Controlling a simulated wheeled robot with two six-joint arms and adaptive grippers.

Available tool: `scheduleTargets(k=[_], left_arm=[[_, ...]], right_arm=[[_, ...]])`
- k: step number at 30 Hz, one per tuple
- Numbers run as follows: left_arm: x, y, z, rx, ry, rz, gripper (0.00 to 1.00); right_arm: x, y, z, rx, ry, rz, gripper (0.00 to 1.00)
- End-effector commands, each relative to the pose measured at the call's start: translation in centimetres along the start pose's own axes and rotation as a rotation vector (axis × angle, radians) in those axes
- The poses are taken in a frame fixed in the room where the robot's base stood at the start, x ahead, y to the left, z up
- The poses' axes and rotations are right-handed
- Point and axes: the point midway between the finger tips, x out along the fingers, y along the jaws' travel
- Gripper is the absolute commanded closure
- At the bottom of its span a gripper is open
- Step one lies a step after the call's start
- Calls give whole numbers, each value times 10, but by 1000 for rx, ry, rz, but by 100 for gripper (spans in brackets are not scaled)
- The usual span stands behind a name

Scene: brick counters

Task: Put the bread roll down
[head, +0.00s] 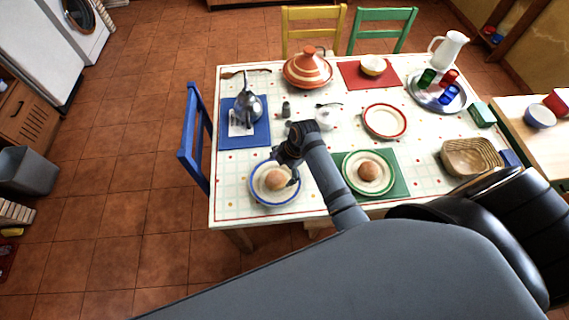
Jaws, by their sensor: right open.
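A bread roll (275,179) lies on the blue-rimmed plate (259,194) at the near left of the table. My right gripper (287,174) is open over that plate, with its fingers around or just above the roll; I cannot tell whether they touch it. A second bread roll (367,173) lies on the green-rimmed plate (384,186), on a green mat (399,184). My left gripper is not in view.
A blue mat (262,132) with a metal pot (253,107), a tagine (308,70), a red-rimmed plate (385,121), a wicker basket (470,157) and a tray (459,103) with coloured cups stand on the table. A blue chair (192,140) is at its left edge.

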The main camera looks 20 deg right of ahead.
Motion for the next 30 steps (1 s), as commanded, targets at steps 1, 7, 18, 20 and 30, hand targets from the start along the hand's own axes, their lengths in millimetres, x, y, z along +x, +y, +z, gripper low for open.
scheduleTargets(k=[1, 7, 18, 20, 30], left_arm=[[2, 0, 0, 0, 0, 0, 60], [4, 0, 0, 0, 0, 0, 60], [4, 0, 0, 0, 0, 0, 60], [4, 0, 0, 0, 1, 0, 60], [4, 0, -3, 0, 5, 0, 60]], right_arm=[[-11, 1, 1, 0, -2, 3, 9], [-46, 0, 1, 1, 0, 1, 9], [-56, 0, 0, 1, 1, -1, 9], [-56, 0, 0, 1, 1, -1, 9], [-55, 0, 0, 1, 1, -2, 9]])
